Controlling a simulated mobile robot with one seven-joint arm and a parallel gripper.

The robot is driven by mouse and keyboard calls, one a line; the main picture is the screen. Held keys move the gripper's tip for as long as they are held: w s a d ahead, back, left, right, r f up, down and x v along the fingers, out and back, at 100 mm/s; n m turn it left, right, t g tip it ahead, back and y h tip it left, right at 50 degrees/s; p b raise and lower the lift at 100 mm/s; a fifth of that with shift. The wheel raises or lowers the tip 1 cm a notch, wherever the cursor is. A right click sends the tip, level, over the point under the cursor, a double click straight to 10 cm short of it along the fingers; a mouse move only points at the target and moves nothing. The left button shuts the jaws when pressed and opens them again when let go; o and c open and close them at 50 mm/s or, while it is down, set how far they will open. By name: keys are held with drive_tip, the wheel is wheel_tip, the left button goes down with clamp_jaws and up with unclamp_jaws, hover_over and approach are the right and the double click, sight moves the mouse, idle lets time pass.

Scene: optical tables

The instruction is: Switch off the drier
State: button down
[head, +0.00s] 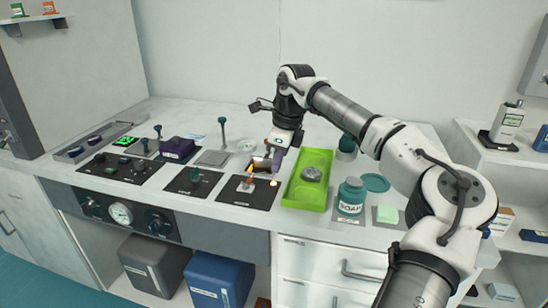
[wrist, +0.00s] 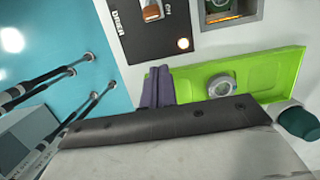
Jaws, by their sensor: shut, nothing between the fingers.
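The drier's black panel (head: 235,194) lies on the counter, left of the green tray. In the wrist view the panel (wrist: 140,38) shows the word DRIER, a copper-coloured switch (wrist: 152,11) cut by the top edge, and the lit lamp (wrist: 184,44). My gripper (head: 276,163) hangs above the panel's far right corner, beside the tray. Its purple fingers (wrist: 159,87) are shut and empty, apart from the switch. The switch's exact position is hard to read.
The green tray (head: 293,194) holds a round metal piece (head: 311,173). A soap jar (head: 351,196) stands to its right. Another black panel with a knob (head: 194,176) lies left of the drier panel. A small box (head: 261,164) stands just behind the drier panel.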

sight(251, 175)
drive_tip(key=f, duration=0.2)
drive_tip(key=a+f, duration=0.1)
drive_tip(key=f, duration=0.1)
drive_tip(key=f+p, duration=0.1)
drive_tip(key=f, duration=0.1)
drive_tip(key=shift+w+a+f, duration=0.25)
drive_tip(key=shift+a+f, duration=0.05)
drive_tip(key=shift+f, duration=0.1)
drive_tip(key=shift+w+a+r+p, duration=0.2)
drive_tip(key=shift+a+r, duration=0.2)
drive_tip(key=shift+a, duration=0.15)
drive_tip(key=shift+w+a+r+p, duration=0.15)
drive_tip(key=shift+a+r, duration=0.25)
drive_tip(key=shift+a, duration=0.1)
drive_tip(key=shift+w+a+r, duration=0.15)
drive_tip(key=shift+a+r, duration=0.05)
drive_tip(key=shift+a, duration=0.25)
drive_tip(key=shift+w+a+r+p, duration=0.1)
drive_tip(key=shift+a+r+p, duration=0.2)
drive_tip(key=shift+p, duration=0.05)
drive_tip(key=shift+w+a+r+p, duration=0.2)
drive_tip(key=shift+a+r+p, duration=0.2)
drive_tip(key=shift+a+p, duration=0.15)
drive_tip(key=shift+w+a+r, duration=0.15)
drive_tip(key=shift+a, duration=0.4)
drive_tip(key=shift+d, duration=0.1)
